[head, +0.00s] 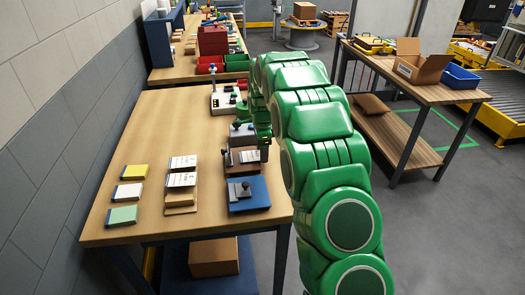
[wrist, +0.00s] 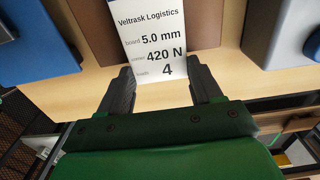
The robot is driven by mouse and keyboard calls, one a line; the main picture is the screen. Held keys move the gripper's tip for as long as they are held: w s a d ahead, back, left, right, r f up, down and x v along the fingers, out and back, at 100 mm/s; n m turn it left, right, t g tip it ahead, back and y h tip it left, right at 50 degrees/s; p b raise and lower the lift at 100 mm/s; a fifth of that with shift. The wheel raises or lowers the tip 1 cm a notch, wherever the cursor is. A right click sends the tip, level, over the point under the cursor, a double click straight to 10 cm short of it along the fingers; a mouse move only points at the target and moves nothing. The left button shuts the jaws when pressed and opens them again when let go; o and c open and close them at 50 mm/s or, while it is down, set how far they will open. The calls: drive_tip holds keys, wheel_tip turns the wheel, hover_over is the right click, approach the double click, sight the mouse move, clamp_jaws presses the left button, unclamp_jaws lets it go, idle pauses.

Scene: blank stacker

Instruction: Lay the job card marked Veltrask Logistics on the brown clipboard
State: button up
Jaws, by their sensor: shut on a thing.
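The job card marked Veltrask Logistics (wrist: 155,40) is white with dark print and lies between my gripper's (wrist: 164,90) two dark fingers, which are shut on its side edges. In the wrist view the card is over the brown clipboard (wrist: 95,28), which shows on both sides of it. I cannot tell whether the card touches the board. In the head view my gripper (head: 264,152) is at the right side of the brown clipboard (head: 232,170), in the middle of a row of clipboards, and partly hides it.
A blue clipboard (head: 255,198) lies nearer and a grey one (head: 238,140) farther along the row. Yellow, white and green pads (head: 124,215) lie farther left. Bare tabletop (head: 165,125) shows behind them.

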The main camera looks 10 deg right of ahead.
drive_tip(key=shift+s+f, duration=0.1)
drive_tip(key=shift+f, duration=0.2)
